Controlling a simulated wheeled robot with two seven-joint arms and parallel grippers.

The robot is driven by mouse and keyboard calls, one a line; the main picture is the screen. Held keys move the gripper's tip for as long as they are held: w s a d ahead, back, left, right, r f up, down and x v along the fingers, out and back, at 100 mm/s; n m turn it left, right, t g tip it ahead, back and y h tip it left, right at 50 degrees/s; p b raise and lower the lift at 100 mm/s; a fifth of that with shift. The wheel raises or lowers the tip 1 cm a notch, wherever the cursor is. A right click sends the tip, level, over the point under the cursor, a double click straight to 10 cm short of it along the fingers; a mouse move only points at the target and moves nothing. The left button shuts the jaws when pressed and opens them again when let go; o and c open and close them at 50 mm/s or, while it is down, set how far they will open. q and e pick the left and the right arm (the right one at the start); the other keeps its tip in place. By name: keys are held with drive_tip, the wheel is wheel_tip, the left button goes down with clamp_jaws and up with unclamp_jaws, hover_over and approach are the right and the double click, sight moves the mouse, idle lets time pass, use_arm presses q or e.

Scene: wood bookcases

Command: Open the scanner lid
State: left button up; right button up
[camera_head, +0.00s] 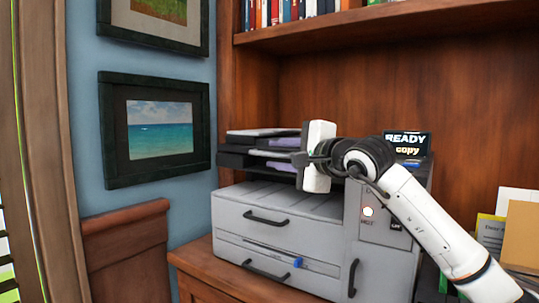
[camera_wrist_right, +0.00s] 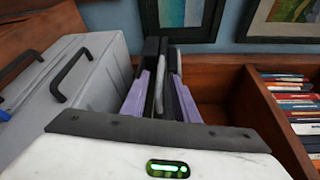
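The scanner is a grey machine (camera_head: 290,225) with black handles on its front, standing on a wooden cabinet. Its display (camera_head: 407,144) reads "READY copy". Dark stacked layers (camera_head: 240,158) with pale, purplish sheets lie on top; I cannot tell which layer is the lid. My right gripper (camera_head: 301,160) is at the front of these layers, its white hand hiding part of them. In the right wrist view, the grey body (camera_wrist_right: 85,80) is at left and the dark layers (camera_wrist_right: 152,60) are straight ahead. I cannot make out the fingers' opening or any contact. My left gripper is not in view.
A wooden shelf (camera_head: 390,25) with books runs above the machine. Papers and a brown folder (camera_head: 520,235) stand at the right. A framed sea picture (camera_head: 155,128) hangs on the blue wall at left. There is open room between machine and shelf.

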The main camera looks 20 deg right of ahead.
sight(273, 154)
drive_tip(key=shift+x, duration=1.9)
clamp_jaws()
